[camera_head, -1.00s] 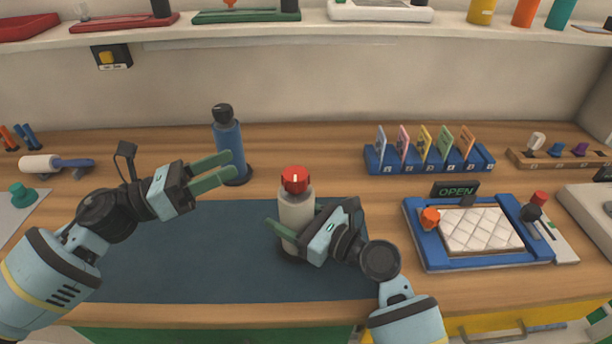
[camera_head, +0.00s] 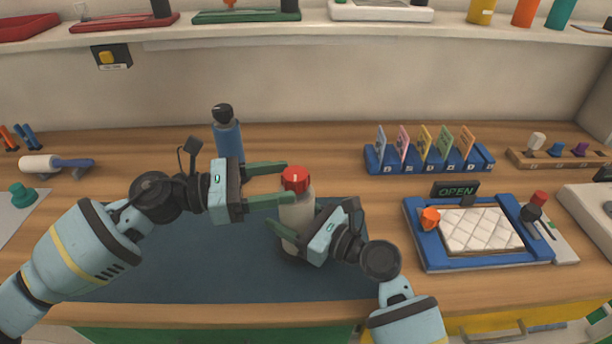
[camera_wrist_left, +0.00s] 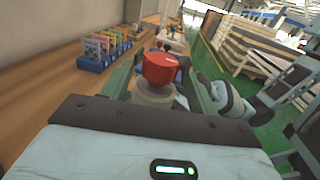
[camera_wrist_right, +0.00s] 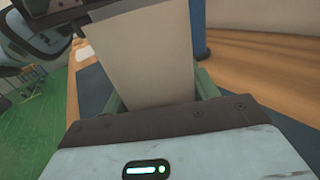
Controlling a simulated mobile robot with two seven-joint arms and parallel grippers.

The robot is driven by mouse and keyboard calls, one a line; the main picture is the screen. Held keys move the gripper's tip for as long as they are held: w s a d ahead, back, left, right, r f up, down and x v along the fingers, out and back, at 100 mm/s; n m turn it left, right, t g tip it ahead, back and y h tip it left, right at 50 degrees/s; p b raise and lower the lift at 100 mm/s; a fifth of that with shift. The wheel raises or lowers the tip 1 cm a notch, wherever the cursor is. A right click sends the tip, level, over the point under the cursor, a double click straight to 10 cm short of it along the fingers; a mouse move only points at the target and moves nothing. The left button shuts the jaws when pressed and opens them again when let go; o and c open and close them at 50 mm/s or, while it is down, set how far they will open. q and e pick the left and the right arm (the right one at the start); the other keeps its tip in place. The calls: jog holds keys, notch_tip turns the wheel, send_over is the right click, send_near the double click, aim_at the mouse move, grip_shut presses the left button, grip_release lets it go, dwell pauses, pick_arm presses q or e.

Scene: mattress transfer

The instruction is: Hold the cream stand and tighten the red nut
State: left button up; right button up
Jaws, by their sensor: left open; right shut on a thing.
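The cream stand (camera_head: 297,217) stands upright on the dark mat, with the red nut (camera_head: 295,180) on its top. My right gripper (camera_head: 287,236) is shut on the lower body of the cream stand, which fills the right wrist view (camera_wrist_right: 150,55). My left gripper (camera_head: 284,182) is open, with its fingers level at the height of the red nut. In the left wrist view the red nut (camera_wrist_left: 160,68) lies between the two open fingers, with a gap on at least the left side. Contact with the nut cannot be told.
A blue stand with a black top (camera_head: 228,137) stands behind the mat (camera_head: 180,260). A blue tray (camera_head: 425,255) with a white quilted pad and an OPEN sign (camera_head: 456,190) is at right. A blue rack of coloured cards (camera_head: 430,162) is at the back.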

aim_at(306, 178)
pick_arm(q)
jog(key=shift+w+d, duration=0.25)
jog(key=shift+d, duration=1.1)
jog(key=shift+w+d, duration=0.2)
jog(key=shift+d, duration=1.15)
jog(key=c, duration=1)
